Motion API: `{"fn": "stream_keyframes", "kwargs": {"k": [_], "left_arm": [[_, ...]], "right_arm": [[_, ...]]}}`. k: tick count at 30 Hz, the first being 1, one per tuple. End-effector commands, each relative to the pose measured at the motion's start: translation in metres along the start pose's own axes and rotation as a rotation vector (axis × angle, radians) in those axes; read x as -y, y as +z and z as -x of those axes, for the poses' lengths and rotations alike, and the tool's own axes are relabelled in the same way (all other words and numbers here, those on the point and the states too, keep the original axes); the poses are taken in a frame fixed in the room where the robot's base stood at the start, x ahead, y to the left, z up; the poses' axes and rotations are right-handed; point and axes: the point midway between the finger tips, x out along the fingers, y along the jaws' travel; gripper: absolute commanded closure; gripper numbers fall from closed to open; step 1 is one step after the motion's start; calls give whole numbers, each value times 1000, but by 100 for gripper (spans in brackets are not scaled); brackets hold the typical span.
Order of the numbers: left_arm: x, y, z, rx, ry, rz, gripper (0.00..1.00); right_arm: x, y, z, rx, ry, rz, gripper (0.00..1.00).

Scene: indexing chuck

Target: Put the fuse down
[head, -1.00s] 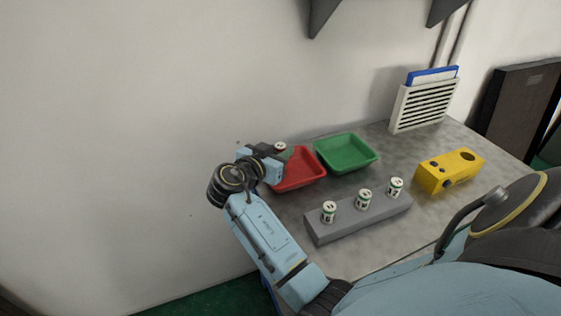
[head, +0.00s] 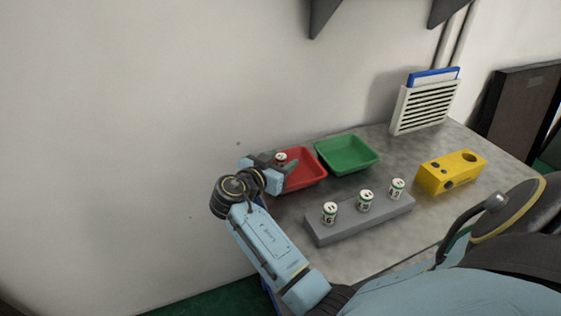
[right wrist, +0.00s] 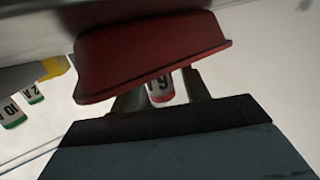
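The fuse (head: 280,158) is a small white cylinder with a red band. In the head view it is at the left part of the red tray (head: 318,164). In the right wrist view the fuse (right wrist: 161,88) shows dark figures between the fingers, partly hidden by the wall of the red tray (right wrist: 150,55), which also hides the fingertips. I cannot tell whether the fuse touches the tray floor. My left gripper is not in view.
A green tray (head: 347,154) stands right of the red one. Three green-banded fuses stand in a grey block (head: 358,220) in front. A yellow block (head: 452,172) with holes is at the right, and a white slotted holder (head: 424,105) stands behind. A wall runs along the back.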

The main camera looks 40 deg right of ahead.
Motion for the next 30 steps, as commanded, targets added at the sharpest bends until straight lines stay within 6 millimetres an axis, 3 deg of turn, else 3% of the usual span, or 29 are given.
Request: {"fn": "stream_keyframes", "kwargs": {"k": [8, 21, 30], "left_arm": [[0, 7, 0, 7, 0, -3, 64], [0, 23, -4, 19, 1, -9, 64], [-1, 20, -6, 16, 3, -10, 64]], "right_arm": [[0, -3, 1, 0, 0, 0, 54], [0, -2, 93, 3, 0, -1, 54], [0, -2, 120, 0, 1, -1, 54]]}}
